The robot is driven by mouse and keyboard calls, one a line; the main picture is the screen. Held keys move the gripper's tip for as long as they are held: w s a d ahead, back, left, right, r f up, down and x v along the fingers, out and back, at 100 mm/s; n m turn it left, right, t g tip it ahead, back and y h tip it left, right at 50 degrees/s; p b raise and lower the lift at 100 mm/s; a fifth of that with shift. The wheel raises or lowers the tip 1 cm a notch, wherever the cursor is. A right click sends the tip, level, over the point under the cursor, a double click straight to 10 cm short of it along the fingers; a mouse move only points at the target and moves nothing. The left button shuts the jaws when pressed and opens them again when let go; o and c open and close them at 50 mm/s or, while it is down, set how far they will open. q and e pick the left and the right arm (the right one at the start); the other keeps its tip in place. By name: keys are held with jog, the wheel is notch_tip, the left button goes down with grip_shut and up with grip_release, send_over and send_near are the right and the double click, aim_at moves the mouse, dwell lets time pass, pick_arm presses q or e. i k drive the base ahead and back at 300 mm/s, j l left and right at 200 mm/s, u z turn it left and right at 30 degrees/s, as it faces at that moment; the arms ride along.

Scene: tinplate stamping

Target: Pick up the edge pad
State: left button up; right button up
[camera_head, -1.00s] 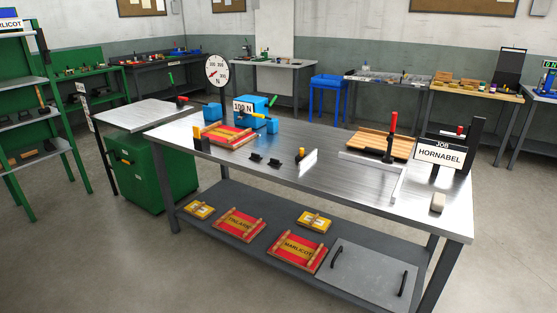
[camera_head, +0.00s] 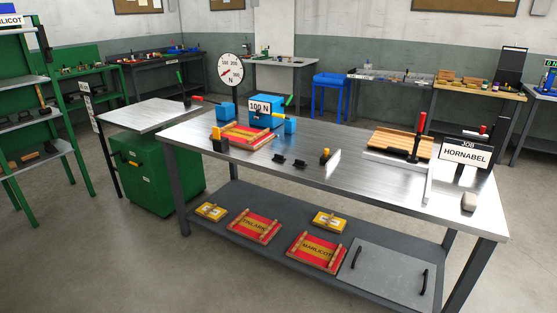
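A small pale grey-beige block (camera_head: 468,201), which looks like the edge pad, lies on the right end of the steel workbench (camera_head: 310,170). It is near the right edge, in front of the black sign reading JOB HORNABEL (camera_head: 466,154). Nothing touches it from above. Neither of my grippers is in view.
The bench also holds a wooden board (camera_head: 400,143), a white angle bar (camera_head: 429,182), black clips, a red-and-yellow frame (camera_head: 247,136) and a blue 100 N device (camera_head: 262,112) with a dial (camera_head: 230,70). Red dies and a grey plate lie on the lower shelf (camera_head: 270,259). Floor in front is clear.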

aim_at(277, 158)
jog(key=i+j, duration=0.25)
jog(key=i, duration=0.2)
jog(key=i+j+z, duration=0.15)
jog(key=i, duration=0.25)
jog(key=i+j, duration=0.35)
jog(key=i+l+z, duration=0.05)
jog(key=i, duration=0.05)
